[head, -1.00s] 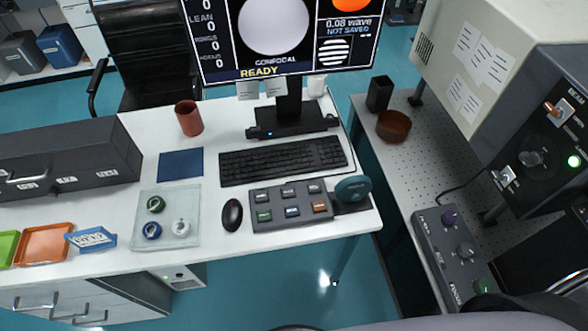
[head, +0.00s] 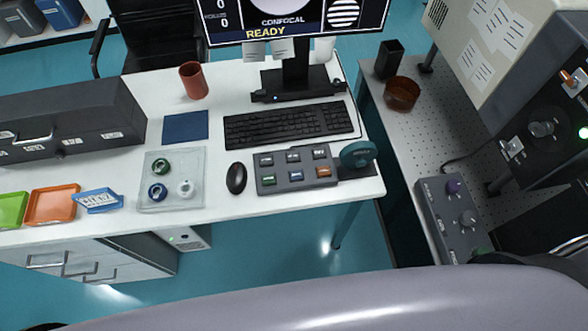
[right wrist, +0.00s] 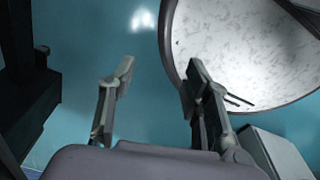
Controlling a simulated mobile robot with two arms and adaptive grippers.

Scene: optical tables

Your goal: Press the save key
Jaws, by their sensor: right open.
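The grey keypad (head: 295,168) lies on the white desk in the head view, right of the mouse. It has two rows of small keys: blue-grey ones, a green one (head: 268,181) and an orange one (head: 323,172). The key labels are too small to read, so I cannot tell which is save. The monitor (head: 290,20) shows READY. My right gripper (right wrist: 155,80) is open and empty in the right wrist view, above the teal floor, away from the keypad. My left gripper is not in view.
A black keyboard (head: 288,124), a mouse (head: 236,178), a teal round object (head: 358,154) and a glass tray (head: 205,165) share the desk (head: 225,210). A perforated table (head: 400,130) with a control box (head: 455,215) stands right. A round white surface (right wrist: 225,45) is near my right gripper.

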